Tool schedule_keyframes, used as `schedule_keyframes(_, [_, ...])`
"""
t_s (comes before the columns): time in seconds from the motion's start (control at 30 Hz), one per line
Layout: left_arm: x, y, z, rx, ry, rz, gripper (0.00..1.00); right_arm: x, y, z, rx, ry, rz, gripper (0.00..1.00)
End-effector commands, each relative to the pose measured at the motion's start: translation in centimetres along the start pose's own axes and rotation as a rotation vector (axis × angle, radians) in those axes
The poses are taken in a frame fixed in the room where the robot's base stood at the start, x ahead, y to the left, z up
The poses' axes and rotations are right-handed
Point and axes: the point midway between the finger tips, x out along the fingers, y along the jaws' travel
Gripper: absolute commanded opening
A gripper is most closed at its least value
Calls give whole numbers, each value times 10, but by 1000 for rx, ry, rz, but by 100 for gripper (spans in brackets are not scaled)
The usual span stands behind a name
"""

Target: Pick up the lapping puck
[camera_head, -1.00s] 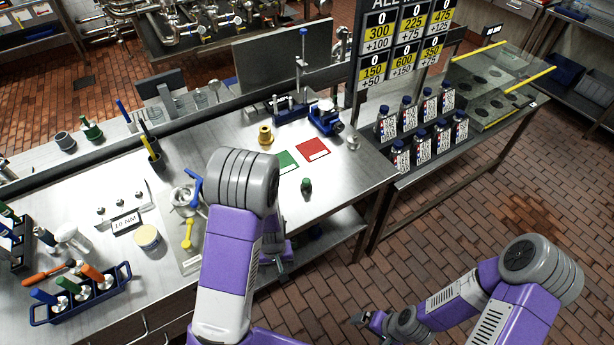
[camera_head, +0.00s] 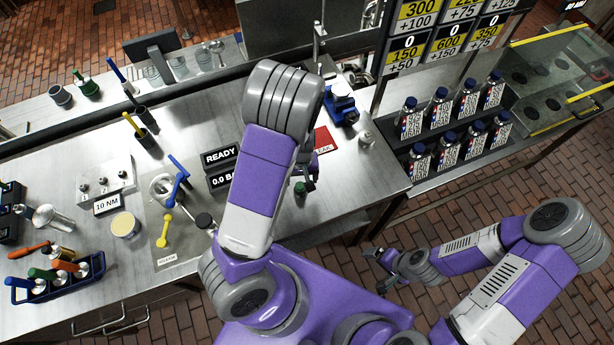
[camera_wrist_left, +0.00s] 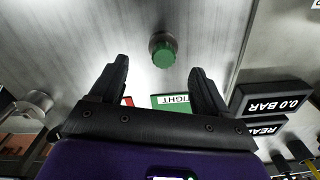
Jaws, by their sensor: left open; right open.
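A small round piece with a green top and grey base (camera_head: 300,187), which looks like the lapping puck, stands on the steel bench near its front edge. It also shows in the left wrist view (camera_wrist_left: 163,50), ahead of the fingertips and about centred between them. My left gripper (camera_head: 309,178) is over the bench close to this piece, partly hidden by my left arm. In the left wrist view its two fingers (camera_wrist_left: 160,75) are spread and empty, apart from the piece. My right gripper (camera_head: 382,258) is open and empty, low in front of the bench.
A red card (camera_head: 322,141), a blue vise (camera_head: 341,103) and a small metal piece (camera_head: 366,138) are beyond the gripper. Bottles (camera_head: 440,108) stand at right.

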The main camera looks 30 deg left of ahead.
Motion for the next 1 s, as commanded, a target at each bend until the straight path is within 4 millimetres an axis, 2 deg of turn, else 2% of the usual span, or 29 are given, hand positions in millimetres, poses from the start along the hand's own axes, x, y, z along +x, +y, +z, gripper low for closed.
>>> schedule_keyframes(0.4, [58, -1, -4, -2, -2, -2, 76, 9, 4, 0, 1, 0, 0, 100])
schedule_keyframes(0.73, [63, 0, -4, 0, 0, 0, 76, 9, 4, 0, 0, 0, 0, 100])
schedule_keyframes(1.0, [63, 0, -4, 0, 1, 0, 34, 9, 4, 0, 0, 0, 0, 100])
